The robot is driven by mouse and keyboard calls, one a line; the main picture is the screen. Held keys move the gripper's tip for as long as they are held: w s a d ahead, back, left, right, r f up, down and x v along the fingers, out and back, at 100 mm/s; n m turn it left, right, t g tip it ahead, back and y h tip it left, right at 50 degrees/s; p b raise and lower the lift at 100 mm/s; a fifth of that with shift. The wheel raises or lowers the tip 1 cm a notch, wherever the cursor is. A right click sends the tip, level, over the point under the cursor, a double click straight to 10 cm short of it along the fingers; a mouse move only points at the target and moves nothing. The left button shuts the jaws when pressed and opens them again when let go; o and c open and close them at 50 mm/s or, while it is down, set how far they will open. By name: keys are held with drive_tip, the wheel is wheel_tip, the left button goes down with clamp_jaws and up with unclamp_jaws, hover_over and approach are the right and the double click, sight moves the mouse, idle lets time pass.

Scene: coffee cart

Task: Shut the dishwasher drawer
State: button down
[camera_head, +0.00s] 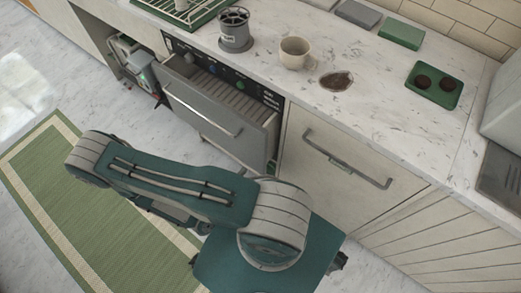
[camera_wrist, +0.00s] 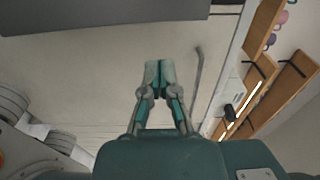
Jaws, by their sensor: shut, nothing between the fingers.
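The dishwasher drawer (camera_head: 218,125) stands pulled out under the counter in the head view. Its grey front has a long bar handle, and the open ribbed inside shows between the front and the control panel (camera_head: 190,60). My arm crosses below it in the foreground, and I cannot make out my gripper there. In the wrist view my gripper (camera_wrist: 158,78) is shut and empty, with its fingertips together. A pale panel with a long handle (camera_wrist: 197,88) lies beyond the fingers. A dark grey slab (camera_wrist: 90,14) crosses the top left; I cannot tell whether it is the drawer.
A closed cabinet front (camera_head: 350,150) with a bar handle stands right of the drawer. On the counter (camera_head: 300,105) are a grey canister (camera_head: 235,38), a cream mug (camera_head: 295,52), a brown spill (camera_head: 336,81) and a green tray (camera_head: 453,94). A green rug (camera_head: 60,185) lies on the floor.

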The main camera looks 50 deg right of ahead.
sight(265, 146)
drive_tip(key=shift+s+d, duration=0.1)
drive_tip(key=shift+d, duration=5.05)
